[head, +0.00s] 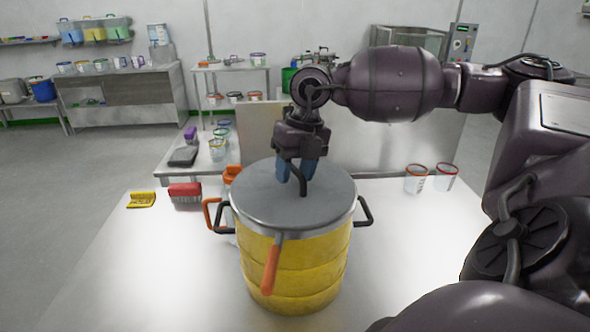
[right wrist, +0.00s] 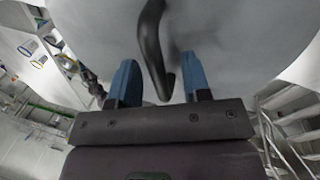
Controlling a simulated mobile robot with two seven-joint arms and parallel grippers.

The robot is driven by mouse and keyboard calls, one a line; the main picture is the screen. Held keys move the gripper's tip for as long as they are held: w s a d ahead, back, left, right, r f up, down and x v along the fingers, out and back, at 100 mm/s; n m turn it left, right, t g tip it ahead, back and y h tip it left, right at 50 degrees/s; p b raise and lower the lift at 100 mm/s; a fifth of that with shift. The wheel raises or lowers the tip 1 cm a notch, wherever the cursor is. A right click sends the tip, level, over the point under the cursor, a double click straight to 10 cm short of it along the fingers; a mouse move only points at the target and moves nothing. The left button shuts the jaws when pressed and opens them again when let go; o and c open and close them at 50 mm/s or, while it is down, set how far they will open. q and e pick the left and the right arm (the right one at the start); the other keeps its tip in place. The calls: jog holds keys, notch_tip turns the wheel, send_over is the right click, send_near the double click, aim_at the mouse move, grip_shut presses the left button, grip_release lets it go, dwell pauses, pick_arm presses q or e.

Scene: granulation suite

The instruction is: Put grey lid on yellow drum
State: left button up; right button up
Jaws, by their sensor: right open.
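The yellow drum (head: 290,270) stands upright on the white table in the head view, with black handles at its sides. The grey lid (head: 262,200) lies flat over the drum's top and covers its opening. The lid's black handle (head: 303,182) rises near its middle; it also shows in the right wrist view (right wrist: 152,45). My right gripper (head: 297,175) points down over the lid, in the head view right at the handle. In the right wrist view its blue fingers (right wrist: 158,85) are apart, with the handle between them and not visibly clamped. My left gripper is not in view.
An orange-handled tool (head: 271,265) is in front of the drum. A red brush (head: 185,192) and a yellow scoop-like item (head: 141,199) lie left on the table. Two clear cups (head: 416,178) stand at the right. The table's (head: 140,270) front left is clear.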

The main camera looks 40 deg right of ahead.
notch_tip(320, 180, up, 11)
jog(key=d, duration=0.2)
jog(key=shift+s+f, duration=0.2)
jog(key=shift+s, duration=0.1)
dwell(0.6)
